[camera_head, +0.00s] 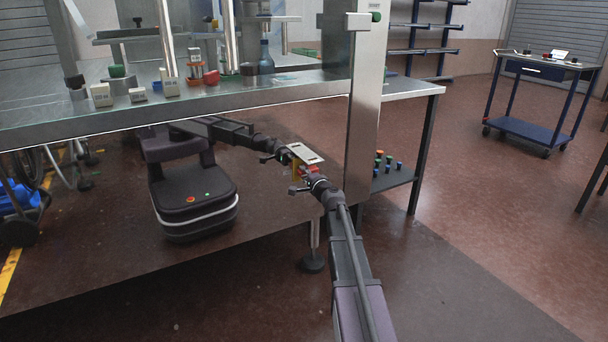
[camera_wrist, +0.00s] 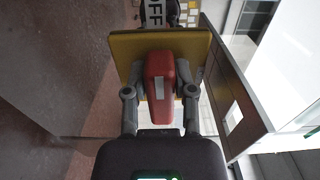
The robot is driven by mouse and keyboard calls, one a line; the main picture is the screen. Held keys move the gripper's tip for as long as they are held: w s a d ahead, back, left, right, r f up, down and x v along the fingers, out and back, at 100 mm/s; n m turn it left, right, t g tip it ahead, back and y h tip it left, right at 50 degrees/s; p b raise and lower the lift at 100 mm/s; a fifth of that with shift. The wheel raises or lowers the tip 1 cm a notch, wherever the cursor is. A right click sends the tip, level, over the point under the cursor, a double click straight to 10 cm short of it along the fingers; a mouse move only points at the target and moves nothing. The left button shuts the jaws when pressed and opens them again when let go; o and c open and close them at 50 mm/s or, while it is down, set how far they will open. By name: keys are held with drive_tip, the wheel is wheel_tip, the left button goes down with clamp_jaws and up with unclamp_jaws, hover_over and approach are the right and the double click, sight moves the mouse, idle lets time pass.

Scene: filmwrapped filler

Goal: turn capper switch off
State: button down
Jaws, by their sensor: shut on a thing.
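The capper switch is a red handle (camera_wrist: 159,78) with a pale stripe, on a yellow plate (camera_wrist: 196,46) in the wrist view. The handle lies lengthwise along the picture's vertical. A black-and-white label (camera_wrist: 158,12) ending in "FF" shows just beyond the plate, partly cut off at the top edge. My gripper (camera_wrist: 160,88) has one finger on each side of the red handle and is shut on it. In the head view my gripper (camera_head: 306,180) is at the small switch, below the counter edge; its yellow (camera_head: 295,170) and red parts are partly hidden.
A steel counter (camera_head: 250,98) with several small items runs above my gripper. A steel post (camera_head: 362,130) stands close to its right. A shelf (camera_head: 395,178) with several small coloured items is behind the post. A blue cart (camera_head: 535,70) stands far right; open floor lies between.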

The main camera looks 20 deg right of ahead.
drive_tip(key=shift+c, duration=2.2)
unclamp_jaws()
drive_tip(key=shift+w, duration=0.1)
drive_tip(key=s, duration=1.2)
drive_tip(key=shift+d, duration=0.45)
